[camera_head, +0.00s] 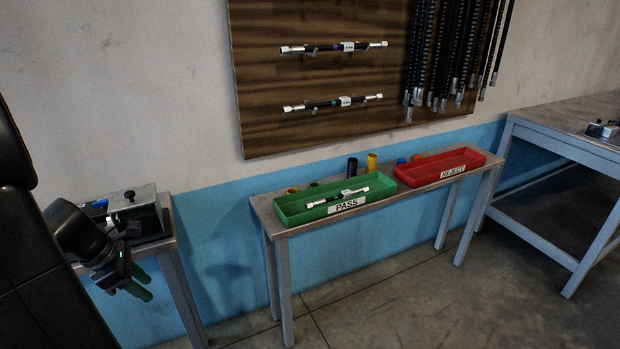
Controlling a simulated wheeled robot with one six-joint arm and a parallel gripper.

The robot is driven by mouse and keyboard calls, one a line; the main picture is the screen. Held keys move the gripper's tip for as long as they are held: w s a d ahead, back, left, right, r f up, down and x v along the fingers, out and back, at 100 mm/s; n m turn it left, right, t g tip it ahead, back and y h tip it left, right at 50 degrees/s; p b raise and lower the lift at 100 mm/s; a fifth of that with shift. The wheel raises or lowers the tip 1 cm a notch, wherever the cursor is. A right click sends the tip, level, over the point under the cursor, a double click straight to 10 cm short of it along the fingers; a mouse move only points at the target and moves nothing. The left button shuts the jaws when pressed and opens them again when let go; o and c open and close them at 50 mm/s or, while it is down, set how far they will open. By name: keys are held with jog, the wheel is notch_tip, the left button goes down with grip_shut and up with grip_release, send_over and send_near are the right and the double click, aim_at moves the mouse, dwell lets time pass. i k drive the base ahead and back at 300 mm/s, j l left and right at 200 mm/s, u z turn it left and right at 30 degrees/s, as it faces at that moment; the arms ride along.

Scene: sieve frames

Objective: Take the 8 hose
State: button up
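Two short black hoses with silver end fittings and white tags hang level on hooks on the brown wall board: an upper hose (325,48) and a lower hose (325,105) with a greenish band. A third, similar hose (325,201) lies in the green PASS tray (290,219). The tag writing is too small to read, so I cannot tell which is the 8 hose. My gripper (142,284) is at the lower left, far from all three, in front of a small side table. Its two green-tipped fingers look apart, with nothing between them.
A red REJECT tray (408,183) shares the narrow bench (263,208) with the PASS tray; small coloured cups stand behind. A metal box (146,216) sits on the left side table. Long black hoses (455,50) hang at the board's right. A workbench (560,118) stands at right.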

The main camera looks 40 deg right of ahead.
aim_at(346, 195)
jog(key=i+l, duration=0.1)
jog(key=l, duration=1.65)
jog(key=i+l, duration=0.15)
jog(key=l, duration=1.6)
jog(key=i, duration=0.05)
